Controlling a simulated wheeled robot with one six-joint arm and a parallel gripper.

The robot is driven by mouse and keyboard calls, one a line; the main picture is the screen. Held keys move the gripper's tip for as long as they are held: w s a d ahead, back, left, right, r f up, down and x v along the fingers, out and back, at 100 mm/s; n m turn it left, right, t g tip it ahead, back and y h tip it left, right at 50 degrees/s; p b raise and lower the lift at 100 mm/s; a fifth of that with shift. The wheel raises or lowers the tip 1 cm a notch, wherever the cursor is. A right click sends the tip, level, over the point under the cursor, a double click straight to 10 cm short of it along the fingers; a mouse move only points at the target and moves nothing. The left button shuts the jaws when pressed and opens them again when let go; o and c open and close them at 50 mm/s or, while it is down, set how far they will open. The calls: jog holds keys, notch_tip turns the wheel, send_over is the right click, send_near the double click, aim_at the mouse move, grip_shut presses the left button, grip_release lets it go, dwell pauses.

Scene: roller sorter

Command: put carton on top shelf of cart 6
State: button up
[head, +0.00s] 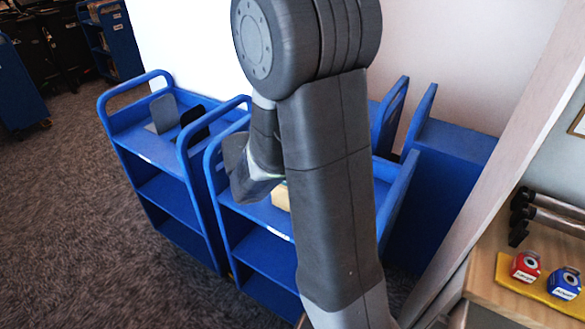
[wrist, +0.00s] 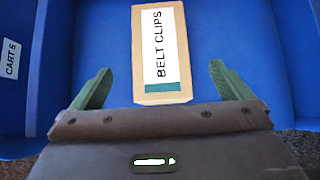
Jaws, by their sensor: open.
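The carton (wrist: 161,50) is a tan box with a white label reading BELT CLIPS and a teal strip. It lies on the blue top shelf (wrist: 225,30) of a cart. A white label (wrist: 12,58) on that cart reads CART, with a small digit that I cannot read surely. My gripper (wrist: 160,72) is open, its green fingers spread to either side of the carton's near end with gaps between. In the head view a bit of the carton (head: 281,197) shows beside my arm, on the top shelf of the middle cart (head: 262,215); the fingers are mostly hidden.
Another blue cart (head: 150,140) stands close on the left, with dark and grey plates on its top shelf. More blue carts stand behind my arm at right. A wooden table (head: 490,285) with red and blue tape dispensers is at the lower right. Carpet at left is clear.

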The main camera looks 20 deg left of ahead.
jog(key=shift+v, duration=1.4)
dwell(0.7)
